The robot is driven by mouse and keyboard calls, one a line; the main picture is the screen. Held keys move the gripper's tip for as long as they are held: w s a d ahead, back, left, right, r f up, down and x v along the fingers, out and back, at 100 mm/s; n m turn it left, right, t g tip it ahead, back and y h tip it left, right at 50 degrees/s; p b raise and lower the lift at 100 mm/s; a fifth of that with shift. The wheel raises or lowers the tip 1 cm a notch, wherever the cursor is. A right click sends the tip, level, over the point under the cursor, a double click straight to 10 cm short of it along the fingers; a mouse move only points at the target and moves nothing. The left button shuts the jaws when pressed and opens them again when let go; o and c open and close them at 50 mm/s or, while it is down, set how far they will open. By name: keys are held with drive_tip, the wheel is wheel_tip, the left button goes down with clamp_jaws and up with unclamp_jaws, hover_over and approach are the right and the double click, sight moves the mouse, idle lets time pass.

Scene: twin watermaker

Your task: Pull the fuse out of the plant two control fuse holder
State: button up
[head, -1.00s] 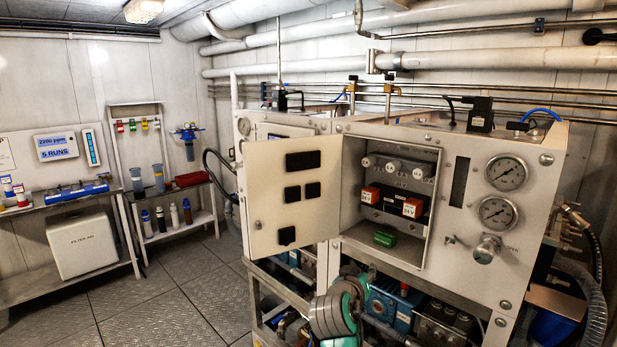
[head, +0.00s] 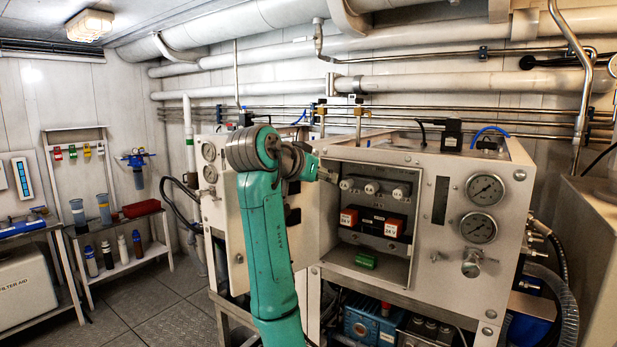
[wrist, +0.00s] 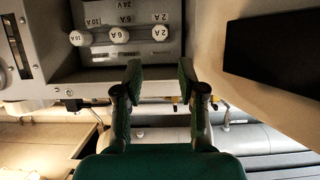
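Three white round fuse holders sit in a row at the top of the open control cabinet (head: 413,268): left (head: 347,183), middle (head: 371,187) and right (head: 401,192). The wrist view is upside down and shows them marked 2 A (wrist: 160,33), 6 A (wrist: 119,36) and 10 A (wrist: 80,38). I cannot read which is plant two control. My gripper (wrist: 161,68) is open and empty, its fingers apart below the 2 A holder in that picture, lined up with it and not visibly touching. In the head view my gripper (head: 328,174) is small, just left of the left holder.
The open cabinet door (head: 320,215) stands left, close to my arm. Orange-and-white relays (head: 395,227) and a green block (head: 366,261) sit lower in the cabinet. Gauges (head: 485,189) and a valve knob (head: 472,263) are on the panel to the right. Pipes run above.

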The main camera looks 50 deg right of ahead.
sight(343, 185)
drive_tip(key=x, duration=1)
drive_tip(key=shift+d+f, duration=0.1)
drive_tip(key=shift+d, duration=0.2)
clamp_jaws()
drive_tip(key=c, duration=0.7)
unclamp_jaws()
clamp_jaws()
drive_tip(key=shift+s+a, duration=0.2)
drive_tip(key=shift+a, duration=2.75)
